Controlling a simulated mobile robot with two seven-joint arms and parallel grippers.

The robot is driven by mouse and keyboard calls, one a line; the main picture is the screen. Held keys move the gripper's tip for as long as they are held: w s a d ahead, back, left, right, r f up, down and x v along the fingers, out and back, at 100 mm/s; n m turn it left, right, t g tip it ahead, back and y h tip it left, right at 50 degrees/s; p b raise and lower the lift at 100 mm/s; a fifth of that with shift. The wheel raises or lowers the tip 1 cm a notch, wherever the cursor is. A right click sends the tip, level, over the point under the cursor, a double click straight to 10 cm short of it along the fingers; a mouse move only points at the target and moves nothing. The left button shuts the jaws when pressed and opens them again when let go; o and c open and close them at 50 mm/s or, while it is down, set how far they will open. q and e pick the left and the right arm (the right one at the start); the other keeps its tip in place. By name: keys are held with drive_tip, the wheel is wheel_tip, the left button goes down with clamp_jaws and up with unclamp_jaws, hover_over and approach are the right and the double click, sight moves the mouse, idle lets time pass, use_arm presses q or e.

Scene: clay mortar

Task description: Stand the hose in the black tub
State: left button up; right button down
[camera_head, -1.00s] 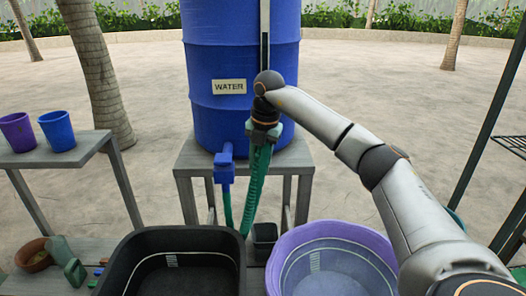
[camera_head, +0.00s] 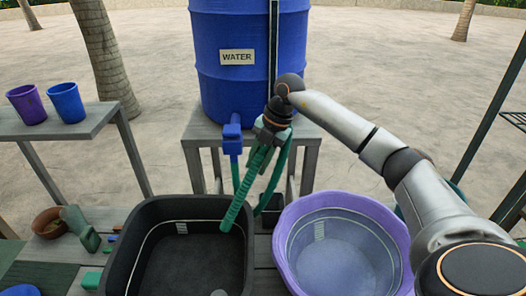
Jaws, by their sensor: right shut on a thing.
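The green ribbed hose (camera_head: 240,202) runs from the blue tap (camera_head: 232,138) of the water barrel, loops below it and rises to my right gripper (camera_head: 266,142). My right gripper is shut on the hose. The hose's free end hangs down to the left from the gripper and shows over the back right part of the black tub (camera_head: 137,225). I cannot tell whether this end is below the tub's rim. The tub's visible inside looks empty, and its front is cut off. My left gripper is not in view.
A purple basin (camera_head: 287,215) stands right of the tub. A small dark pot (camera_head: 270,212) sits behind, between them. The blue barrel (camera_head: 250,85) stands on a grey table. Two cups (camera_head: 66,102) stand on the left bench. A clay bowl (camera_head: 47,222) and small items lie left of the tub.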

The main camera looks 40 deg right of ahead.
sight(241, 188)
drive_tip(key=b+x, duration=0.1)
drive_tip(key=x, duration=0.1)
drive_tip(key=a+b+x, duration=0.1)
drive_tip(key=b+x, duration=0.1)
drive_tip(key=x, duration=0.1)
drive_tip(key=s+b+x, duration=0.1)
drive_tip(key=x, duration=0.1)
drive_tip(key=shift+a+f+b, duration=0.1)
drive_tip(key=shift+a+b, duration=0.25)
drive_tip(key=shift+w+a+f+b, duration=0.1)
drive_tip(key=shift+a+f+b, duration=0.25)
drive_tip(key=shift+a+f, duration=0.5)
drive_tip(key=shift+w+a+f+b, duration=0.1)
drive_tip(key=shift+a+f+b, duration=0.35)
drive_tip(key=shift+f, duration=0.8)
drive_tip(key=shift+w+a+f+b, duration=0.1)
drive_tip(key=shift+a+f+b, duration=0.2)
drive_tip(key=shift+a+f, duration=0.55)
drive_tip(key=shift+d+f, duration=0.15)
drive_tip(key=shift+d, duration=0.05)
unclamp_jaws()
drive_tip(key=p+v, duration=0.7)
drive_tip(key=v, duration=0.1)
drive_tip(key=shift+a+r, duration=0.1)
drive_tip(key=shift+r, duration=0.55)
drive_tip(key=shift+v, duration=0.85)
